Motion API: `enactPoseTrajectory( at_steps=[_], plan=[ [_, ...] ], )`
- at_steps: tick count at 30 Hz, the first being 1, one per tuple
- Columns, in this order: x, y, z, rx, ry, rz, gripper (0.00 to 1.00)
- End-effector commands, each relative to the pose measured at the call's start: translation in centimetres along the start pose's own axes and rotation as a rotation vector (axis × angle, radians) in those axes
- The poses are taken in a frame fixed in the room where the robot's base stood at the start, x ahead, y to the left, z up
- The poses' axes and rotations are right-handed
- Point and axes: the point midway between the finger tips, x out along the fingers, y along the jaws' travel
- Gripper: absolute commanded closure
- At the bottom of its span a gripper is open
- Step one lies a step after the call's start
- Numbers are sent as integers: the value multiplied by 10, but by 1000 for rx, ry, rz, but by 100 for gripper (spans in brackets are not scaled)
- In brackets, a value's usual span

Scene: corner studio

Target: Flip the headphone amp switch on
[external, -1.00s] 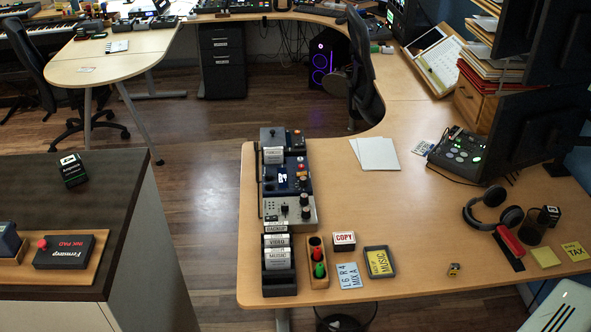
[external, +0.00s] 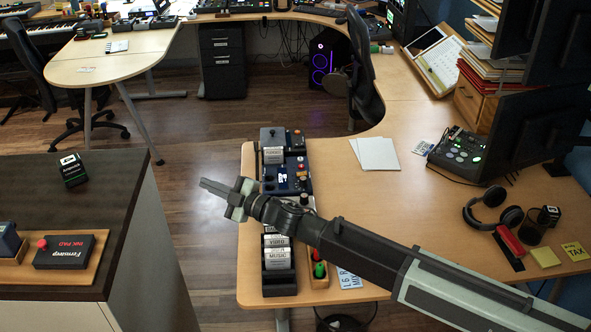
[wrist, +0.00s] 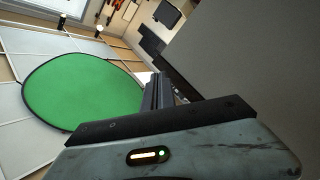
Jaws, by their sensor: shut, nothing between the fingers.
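A row of small devices runs along the desk's left edge in the external view. It includes a dark blue unit (external: 287,178) with lit spots and knobs, and a dark box (external: 273,135) behind it. The silver unit with black knobs in front is mostly hidden by my arm; only a little of it shows. I cannot tell which one is the headphone amp, and no switch can be made out. My gripper (external: 203,183) is shut and empty, in the air just left of the row in the picture. Its shut fingers (wrist: 159,80) also show in the wrist view.
A label rack (external: 279,268) and stamp holder (external: 319,272) stand in front of the row. White paper (external: 375,153), headphones (external: 490,210) and a monitor (external: 530,125) are to the right. A dark-topped counter (external: 120,200) is at left. The wrist view shows a green disc (wrist: 85,90).

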Motion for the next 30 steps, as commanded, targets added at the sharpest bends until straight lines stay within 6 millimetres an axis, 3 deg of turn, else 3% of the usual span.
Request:
enactPoseTrajectory(
  at_steps=[1, 3, 5, 6, 9, 11, 14, 19, 24, 30],
  plan=[
    [1, 39, 28, 22, -108, 41, 100],
    [-7, 74, 80, 57, -280, 68, 100],
    [-20, 97, 126, 97, -434, 56, 100],
    [-32, 106, 153, 128, -530, 26, 100],
    [-65, 113, 204, 219, -727, -110, 100],
    [-86, 110, 222, 282, -804, -228, 100],
    [-117, 101, 227, 383, -847, -451, 100],
    [-150, 94, 201, 501, -747, -750, 100],
    [-163, 93, 181, 541, -652, -872, 100],
    [-164, 91, 180, 544, -641, -885, 100]
  ],
)
